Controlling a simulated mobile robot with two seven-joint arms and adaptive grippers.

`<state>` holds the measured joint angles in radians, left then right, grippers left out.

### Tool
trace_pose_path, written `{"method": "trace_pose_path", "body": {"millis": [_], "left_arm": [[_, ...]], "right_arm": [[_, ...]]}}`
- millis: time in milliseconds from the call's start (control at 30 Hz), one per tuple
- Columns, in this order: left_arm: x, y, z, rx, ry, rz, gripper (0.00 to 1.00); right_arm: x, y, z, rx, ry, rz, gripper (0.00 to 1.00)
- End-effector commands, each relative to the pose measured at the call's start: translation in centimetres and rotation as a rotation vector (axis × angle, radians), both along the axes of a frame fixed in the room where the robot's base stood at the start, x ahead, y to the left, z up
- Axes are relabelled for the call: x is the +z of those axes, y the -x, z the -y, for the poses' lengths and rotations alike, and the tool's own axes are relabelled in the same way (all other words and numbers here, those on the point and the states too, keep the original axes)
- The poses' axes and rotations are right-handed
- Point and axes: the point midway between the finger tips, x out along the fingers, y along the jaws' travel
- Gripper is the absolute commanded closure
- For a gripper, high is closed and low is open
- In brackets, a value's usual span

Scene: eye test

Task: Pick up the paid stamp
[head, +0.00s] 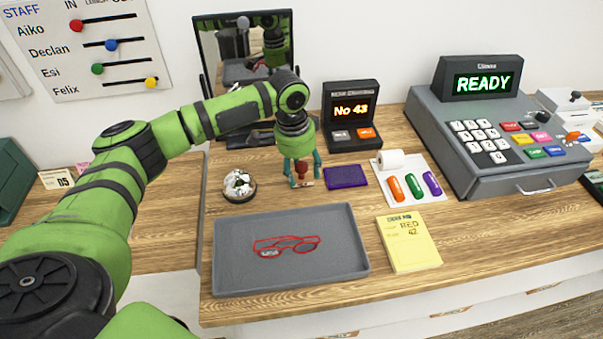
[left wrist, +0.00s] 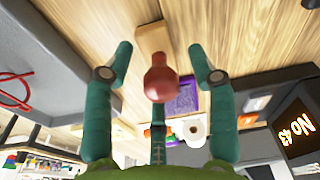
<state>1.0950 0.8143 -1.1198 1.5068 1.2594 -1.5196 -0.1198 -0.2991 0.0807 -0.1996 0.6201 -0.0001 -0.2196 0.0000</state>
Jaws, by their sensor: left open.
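The paid stamp (head: 303,170) has a red knob handle and stands on the counter near the purple pad. In the left wrist view its red handle (left wrist: 161,80) and light wooden base show between my teal fingers. My left gripper (head: 302,179) is open above and around the stamp, fingers pointing down on its sides. I see no finger clearly touching it. The fingers hide part of the stamp in the head view, and its printing face is hidden. My right gripper is not in view.
A purple pad (head: 346,177) lies just right of the stamp, a silver bell (head: 239,184) to the left. A grey tray (head: 230,282) with red glasses (head: 287,246) and a yellow pad (head: 409,255) lie in front. A number display (head: 351,143) stands behind, a cash register (head: 530,183) at right.

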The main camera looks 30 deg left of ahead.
Motion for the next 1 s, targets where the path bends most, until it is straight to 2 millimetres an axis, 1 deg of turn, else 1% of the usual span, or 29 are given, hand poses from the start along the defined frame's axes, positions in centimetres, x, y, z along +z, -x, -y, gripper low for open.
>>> {"method": "trace_pose_path", "body": {"millis": [200,267,300,333,367,767,867,1000], "left_arm": [[-0.1,0.0,0.0,-0.001,0.001,0.001,0.43],[-0.1,0.0,0.0,-0.001,0.001,0.001,0.67],[-0.1,0.0,0.0,-0.001,0.0,0.001,0.83],[-0.1,0.0,0.0,-0.001,0.0,0.001,0.95],[-0.1,0.0,0.0,-0.001,0.0,0.001,1.0],[0.0,-0.1,0.0,-0.001,0.001,0.002,1.0],[0.5,-0.1,0.0,0.0,0.001,0.004,1.0],[1.8,-0.1,0.0,0.0,0.002,0.004,1.0]], "right_arm": [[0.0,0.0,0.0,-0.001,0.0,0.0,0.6],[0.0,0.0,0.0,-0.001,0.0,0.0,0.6],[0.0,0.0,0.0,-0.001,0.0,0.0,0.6],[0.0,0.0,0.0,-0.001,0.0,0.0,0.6],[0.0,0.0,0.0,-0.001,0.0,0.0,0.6],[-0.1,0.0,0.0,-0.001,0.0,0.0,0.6],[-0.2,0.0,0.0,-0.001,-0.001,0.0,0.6],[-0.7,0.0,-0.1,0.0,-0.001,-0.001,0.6]]}}
